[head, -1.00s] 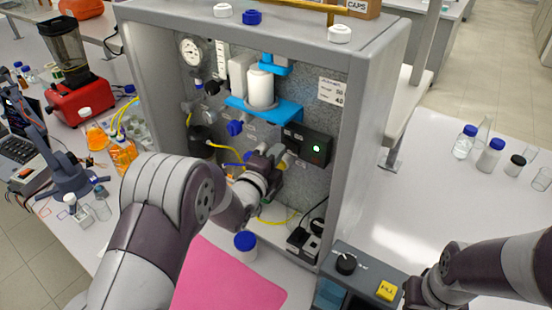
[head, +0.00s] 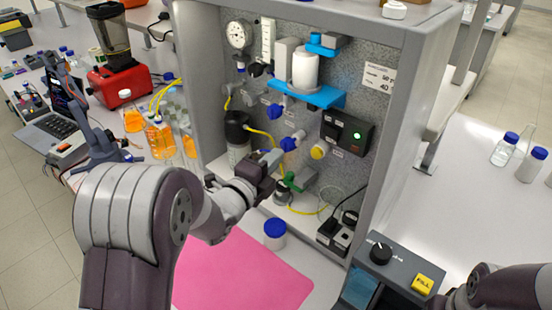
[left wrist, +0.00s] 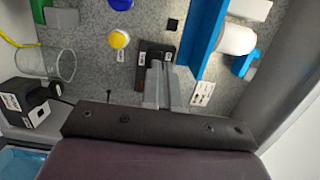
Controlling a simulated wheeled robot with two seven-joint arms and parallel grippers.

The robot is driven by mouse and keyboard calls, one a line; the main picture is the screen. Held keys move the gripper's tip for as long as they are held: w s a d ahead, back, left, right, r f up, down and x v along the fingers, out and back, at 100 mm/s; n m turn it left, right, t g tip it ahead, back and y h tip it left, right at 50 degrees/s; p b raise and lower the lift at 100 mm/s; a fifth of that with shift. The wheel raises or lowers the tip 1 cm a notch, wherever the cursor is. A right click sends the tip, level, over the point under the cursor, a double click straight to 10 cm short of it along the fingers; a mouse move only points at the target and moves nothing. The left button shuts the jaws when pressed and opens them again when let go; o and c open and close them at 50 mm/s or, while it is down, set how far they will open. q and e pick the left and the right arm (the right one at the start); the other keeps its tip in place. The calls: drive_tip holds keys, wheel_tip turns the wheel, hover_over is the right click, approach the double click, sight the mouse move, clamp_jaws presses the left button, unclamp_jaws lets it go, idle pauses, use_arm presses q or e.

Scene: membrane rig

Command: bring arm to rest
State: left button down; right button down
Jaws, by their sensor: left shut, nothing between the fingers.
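My left arm comes up from the bottom in the head view. Its gripper (head: 272,162) is shut and empty, in front of the rig's lower opening, left of the green-handled valve (head: 296,182). In the left wrist view the shut fingers (left wrist: 158,85) lie across the view of the black box (left wrist: 155,60) on the rig's back panel; I cannot tell the gap to it. My right arm shows only at the lower right corner, and its fingers are out of sight.
The grey rig cabinet (head: 388,150) has side walls around its panel. A blue shelf (head: 320,97) carries a white cylinder (head: 305,70). A blue-capped jar (head: 274,236) stands beside the pink mat (head: 235,275). A control box with a yellow button (head: 422,284) is at the lower right.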

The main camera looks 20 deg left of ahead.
use_arm(q)
drive_tip(key=s+a+f+n+g+y, duration=0.2)
drive_tip(key=s+f+n+g, duration=0.15)
drive_tip(key=f+n, duration=0.3)
drive_tip(key=s+a+f+n+g+y, duration=0.3)
drive_tip(key=f+n+g, duration=0.2)
drive_tip(key=n, duration=0.2)
drive_tip(key=s+d+f+n+g, duration=0.1)
drive_tip(key=s+d+n+g, duration=0.2)
drive_tip(key=s, duration=0.3)
drive_tip(key=s+d+n+g+h, duration=0.1)
drive_tip(key=s+d+n+g, duration=0.2)
drive_tip(key=s+d+g, duration=0.2)
drive_tip(key=shift+s+f+n, duration=0.35)
drive_tip(key=shift+s, duration=0.85)
